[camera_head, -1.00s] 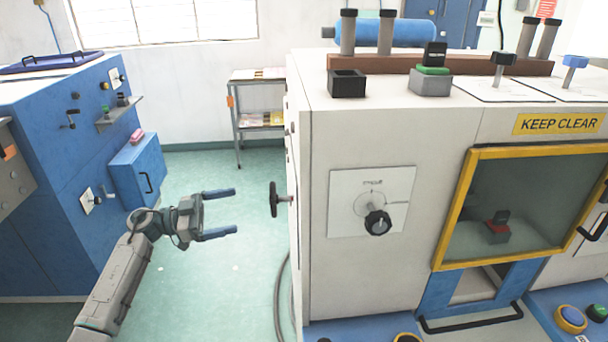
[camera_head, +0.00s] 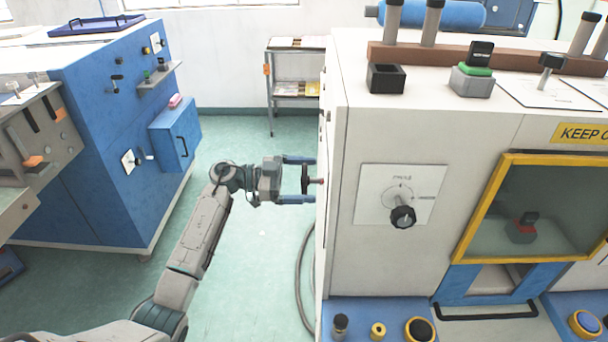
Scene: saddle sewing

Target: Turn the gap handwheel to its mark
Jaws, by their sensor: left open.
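The black handwheel (camera_head: 305,180) sticks out on a short shaft from the left side of the white machine (camera_head: 345,235), seen nearly edge-on. My left gripper (camera_head: 299,180) is open, with one finger above the wheel and one below it. The wheel stands between the fingers; I cannot tell whether they touch it. Its mark is not visible from this angle. On the machine's front, a black knob (camera_head: 403,216) sits on a white dial plate (camera_head: 372,190) with small print and a line. My right gripper is not in view.
A blue cabinet (camera_head: 100,190) with a handled box (camera_head: 183,142) stands at the left. A yellow-framed window (camera_head: 487,205) is on the machine front. A dark hose (camera_head: 303,265) hangs beside the machine. A grey shelf (camera_head: 271,110) stands behind. Green floor between the machines is clear.

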